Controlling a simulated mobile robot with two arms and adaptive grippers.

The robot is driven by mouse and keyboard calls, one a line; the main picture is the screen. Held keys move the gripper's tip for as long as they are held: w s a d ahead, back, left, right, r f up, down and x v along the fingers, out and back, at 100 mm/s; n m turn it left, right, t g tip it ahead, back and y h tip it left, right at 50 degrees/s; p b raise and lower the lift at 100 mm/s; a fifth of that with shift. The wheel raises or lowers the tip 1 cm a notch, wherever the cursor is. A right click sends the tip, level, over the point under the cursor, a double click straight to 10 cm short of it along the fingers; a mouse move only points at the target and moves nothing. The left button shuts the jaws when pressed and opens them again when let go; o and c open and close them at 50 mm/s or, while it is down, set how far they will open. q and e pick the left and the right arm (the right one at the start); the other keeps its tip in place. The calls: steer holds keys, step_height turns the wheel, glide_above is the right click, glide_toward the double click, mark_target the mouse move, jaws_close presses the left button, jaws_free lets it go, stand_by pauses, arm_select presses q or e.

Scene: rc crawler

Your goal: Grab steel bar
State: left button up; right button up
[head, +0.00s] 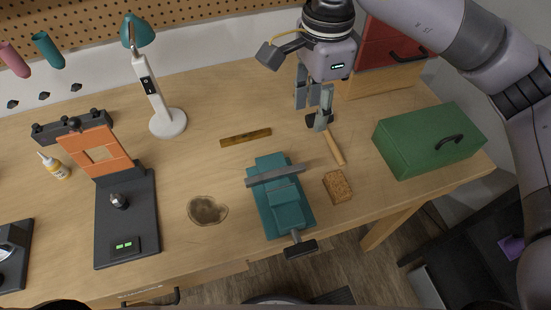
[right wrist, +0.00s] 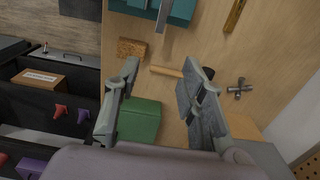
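The steel bar (head: 275,176) is a grey flat bar lying across the jaws of a teal vise (head: 268,210) near the table's front edge. In the right wrist view the bar (right wrist: 163,16) shows at the top, beside the teal vise body (right wrist: 180,12). My right gripper (head: 312,108) is open and empty, pointing down behind and to the right of the bar, clear of it. Its two spread fingers (right wrist: 160,75) also show in the right wrist view, with nothing gripped between them. My left gripper is not in view.
A mallet (head: 335,147) lies below my right gripper, with a cork-like block (head: 338,186) in front. A green toolbox (head: 428,140) stands right, a brass-coloured strip (head: 246,137) behind the vise.

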steer(key=p, duration=0.2)
glide_above(303, 165)
step_height(303, 165, down, 7)
steer(key=f, duration=0.1)
steer(key=f+p, duration=0.1)
steer(key=f, duration=0.1)
steer(key=shift+s+d, duration=0.15)
steer(key=shift+d, duration=0.05)
steer(key=shift+f+p, duration=0.45)
steer(key=shift+f, duration=0.3)
step_height(303, 165, down, 4)
steer(key=shift+a+r+p, duration=0.15)
steer(key=shift+p, duration=0.85)
steer(key=shift+f, duration=0.5)
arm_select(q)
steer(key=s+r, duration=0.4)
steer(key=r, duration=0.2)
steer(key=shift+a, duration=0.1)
arm_select(e)
steer(key=shift+c, duration=0.6)
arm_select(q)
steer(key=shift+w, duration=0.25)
arm_select(e)
jaws_close()
